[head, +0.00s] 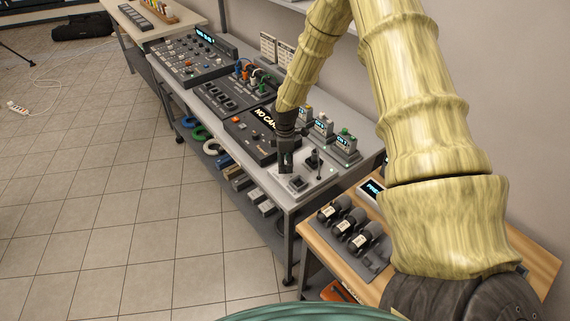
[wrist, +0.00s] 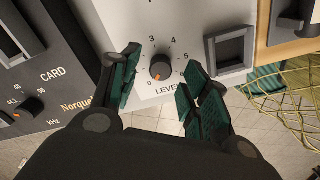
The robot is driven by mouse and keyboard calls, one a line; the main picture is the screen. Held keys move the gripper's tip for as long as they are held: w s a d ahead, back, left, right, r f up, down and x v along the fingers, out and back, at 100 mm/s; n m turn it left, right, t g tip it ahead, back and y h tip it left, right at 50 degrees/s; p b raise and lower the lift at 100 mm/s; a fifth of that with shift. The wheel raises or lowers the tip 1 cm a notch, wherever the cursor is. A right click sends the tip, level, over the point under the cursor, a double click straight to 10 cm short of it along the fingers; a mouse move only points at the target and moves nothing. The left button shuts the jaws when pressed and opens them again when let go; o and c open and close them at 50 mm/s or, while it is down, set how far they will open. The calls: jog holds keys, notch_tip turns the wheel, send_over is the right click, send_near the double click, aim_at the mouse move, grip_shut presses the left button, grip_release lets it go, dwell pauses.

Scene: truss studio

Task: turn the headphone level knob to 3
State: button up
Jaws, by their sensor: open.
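The level knob (wrist: 161,67) is a small dark round knob on a pale panel (wrist: 122,14), with a scale showing 0, 3, 4 and 5 and the word LEVEL below. Its orange mark sits at the lower left of the knob, towards the 0. In the head view my gripper (head: 286,163) is over the pale panel (head: 318,181) at the near end of the bench, and the knob cannot be made out.
A dark framed square (wrist: 231,50) is right of the knob, close to the right finger. A dark unit marked CARD (wrist: 45,88) adjoins on the left. Small boxes with screens (head: 322,126) stand behind. A wooden table (head: 318,237) with a black device (head: 352,232) is nearer.

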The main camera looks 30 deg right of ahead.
jog(key=shift+f, duration=1.05)
grip_shut()
